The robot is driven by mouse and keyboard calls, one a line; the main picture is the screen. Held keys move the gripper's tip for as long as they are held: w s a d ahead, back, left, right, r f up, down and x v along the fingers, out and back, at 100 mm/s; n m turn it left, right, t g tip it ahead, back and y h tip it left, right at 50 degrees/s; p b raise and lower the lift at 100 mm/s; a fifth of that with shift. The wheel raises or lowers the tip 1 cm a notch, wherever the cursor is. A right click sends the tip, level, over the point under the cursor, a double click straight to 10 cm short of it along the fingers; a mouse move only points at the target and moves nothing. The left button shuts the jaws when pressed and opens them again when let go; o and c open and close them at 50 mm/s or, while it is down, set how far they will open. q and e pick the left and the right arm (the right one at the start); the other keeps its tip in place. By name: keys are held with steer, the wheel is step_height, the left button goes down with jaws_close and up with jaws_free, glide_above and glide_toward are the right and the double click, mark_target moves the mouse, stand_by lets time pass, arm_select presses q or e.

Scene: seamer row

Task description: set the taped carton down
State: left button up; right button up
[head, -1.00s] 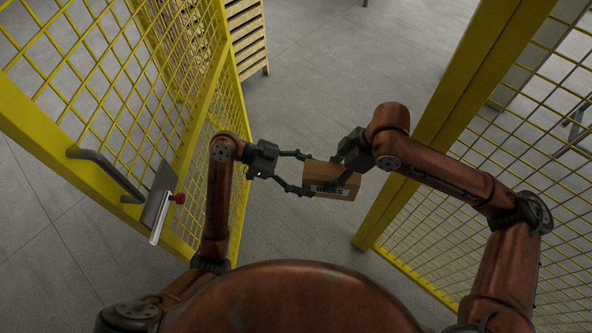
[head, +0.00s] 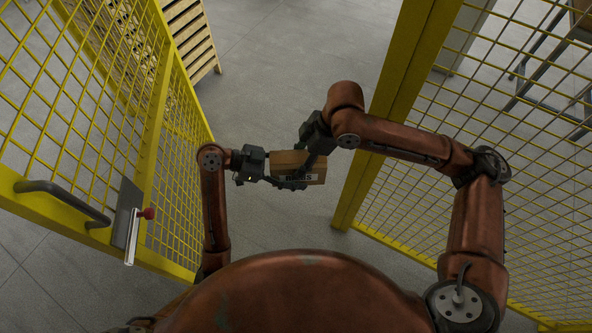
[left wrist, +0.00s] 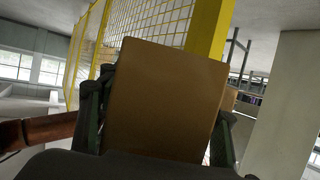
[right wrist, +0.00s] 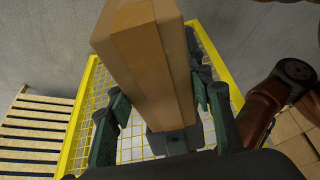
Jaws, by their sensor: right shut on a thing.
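The taped carton (head: 287,158) is a small brown box with a dark-lettered label, held up between my two grippers in the head view. My right gripper (head: 311,158) is shut on it from the upper right. My left gripper (head: 283,171) reaches in from the left with its fingers on either side of the carton and looks open; firm contact is not clear. In the left wrist view the carton (left wrist: 165,100) fills the space between the fingers. In the right wrist view the carton (right wrist: 150,65) shows a tape strip along its face. Part of it is hidden by fingers.
A yellow mesh gate (head: 165,120) with a grey handle (head: 62,198) and red knob stands on the left. A yellow post (head: 395,110) and mesh panel stand on the right. Wooden pallets (head: 190,40) stand at the back left. Grey floor between is clear.

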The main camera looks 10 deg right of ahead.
arm_select(q)
steer(key=c, duration=1.4)
arm_select(e)
steer(key=shift+o, duration=0.2)
steer(key=shift+s+a, duration=0.2)
steer(key=shift+s, duration=0.05)
arm_select(q)
steer(key=shift+r, duration=0.1)
steer(key=shift+c, duration=0.4)
arm_select(e)
steer(key=o, duration=1.8)
steer(key=shift+w, duration=0.1)
steer(key=shift+d, duration=0.1)
